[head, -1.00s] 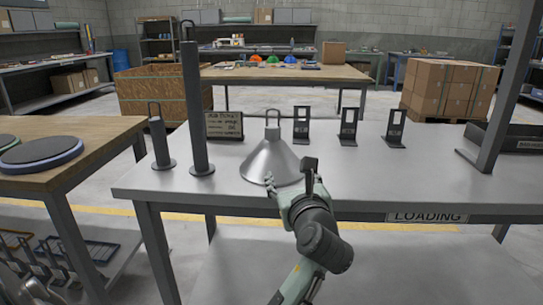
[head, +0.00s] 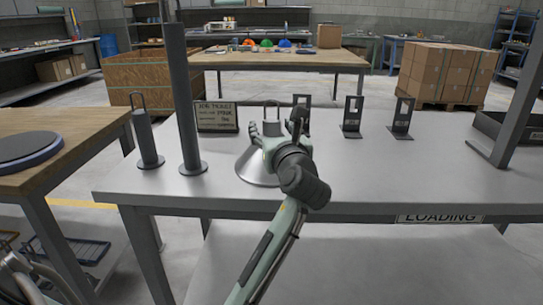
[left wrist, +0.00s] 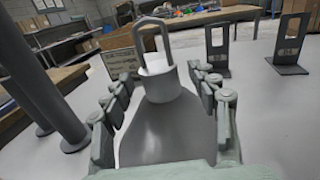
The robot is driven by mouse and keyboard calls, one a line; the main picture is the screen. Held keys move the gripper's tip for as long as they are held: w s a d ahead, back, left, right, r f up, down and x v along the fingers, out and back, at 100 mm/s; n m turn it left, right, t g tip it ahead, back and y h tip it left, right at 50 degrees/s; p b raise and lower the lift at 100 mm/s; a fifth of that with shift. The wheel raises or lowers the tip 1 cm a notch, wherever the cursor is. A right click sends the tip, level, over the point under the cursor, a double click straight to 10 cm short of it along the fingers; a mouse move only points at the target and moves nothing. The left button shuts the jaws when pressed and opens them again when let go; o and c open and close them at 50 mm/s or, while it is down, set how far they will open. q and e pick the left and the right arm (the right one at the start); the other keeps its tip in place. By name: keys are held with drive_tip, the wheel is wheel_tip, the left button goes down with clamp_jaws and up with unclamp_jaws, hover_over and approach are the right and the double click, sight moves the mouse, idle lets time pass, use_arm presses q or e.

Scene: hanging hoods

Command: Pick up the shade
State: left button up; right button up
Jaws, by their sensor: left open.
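The shade (head: 258,171) is a grey metal cone with a narrow neck and a loop handle (head: 271,107) on top. It stands upright on the grey metal table (head: 400,185), partly hidden behind my left gripper in the head view. In the left wrist view the shade (left wrist: 165,130) is straight ahead, its neck and loop between the spread fingers. My left gripper (head: 277,128) is open, one finger on each side of the neck (left wrist: 162,90); I see no clear grip on it. My right gripper is not in view.
Two dark posts (head: 187,110) and (head: 147,140) stand on round bases left of the shade. A small sign (head: 216,117) is behind it. Upright slotted brackets (head: 352,117) stand to the right. A wooden table (head: 60,140) is at the left.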

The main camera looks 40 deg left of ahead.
use_arm(q)
drive_tip(key=shift+w+a, duration=0.5)
drive_tip(key=shift+w, duration=0.05)
drive_tip(key=shift+c, duration=0.5)
clamp_jaws()
